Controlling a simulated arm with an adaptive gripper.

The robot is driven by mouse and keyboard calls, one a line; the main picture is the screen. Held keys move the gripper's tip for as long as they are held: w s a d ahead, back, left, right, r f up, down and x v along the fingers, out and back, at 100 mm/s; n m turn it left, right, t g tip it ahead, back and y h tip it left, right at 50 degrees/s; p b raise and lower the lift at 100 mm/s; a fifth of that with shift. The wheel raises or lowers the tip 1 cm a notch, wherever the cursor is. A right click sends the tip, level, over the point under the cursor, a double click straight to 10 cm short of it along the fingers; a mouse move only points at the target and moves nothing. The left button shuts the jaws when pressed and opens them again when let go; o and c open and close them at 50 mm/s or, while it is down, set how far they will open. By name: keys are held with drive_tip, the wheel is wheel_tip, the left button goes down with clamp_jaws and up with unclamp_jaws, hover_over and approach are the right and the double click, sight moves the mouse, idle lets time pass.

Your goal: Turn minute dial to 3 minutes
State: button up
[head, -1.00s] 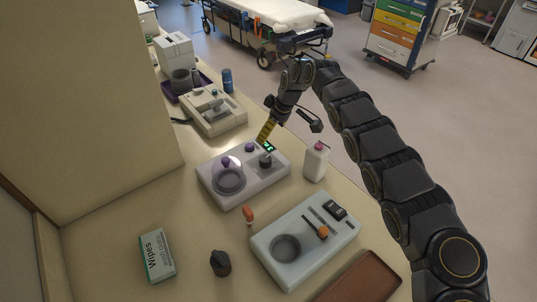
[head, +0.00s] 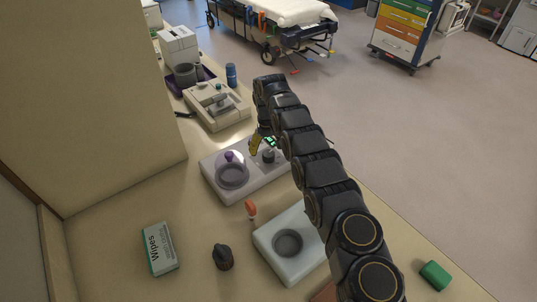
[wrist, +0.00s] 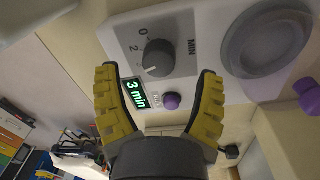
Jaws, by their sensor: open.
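The minute dial (wrist: 158,57) is a dark grey round knob beside the label MIN and the printed marks 0 and 2. It is on a pale device (head: 219,196). A green display (wrist: 135,93) next to it reads "3 min". A purple button (wrist: 172,101) sits below the dial in the wrist view. My gripper (wrist: 157,79) is open, with its yellow ribbed fingers apart. The dial lies just beyond and between the fingertips, with no contact visible. In the head view the dial (head: 268,156) is beside my gripper (head: 256,146).
A second pale device (head: 277,258) stands in front, partly hidden by my arm. An orange-topped item (head: 250,208), a dark knob-like object (head: 222,257), a wipes box (head: 159,248) and a green block (head: 435,275) are on the counter. A beige machine (head: 216,106) stands behind.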

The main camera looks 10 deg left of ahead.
sight(269, 154)
wheel_tip(269, 154, down, 4)
drive_tip(key=shift+d+r, duration=0.1)
drive_tip(key=shift+r, duration=0.15)
drive_tip(key=c, duration=1.1)
drive_tip(key=shift+c, duration=0.2)
drive_tip(key=shift+n, duration=0.8)
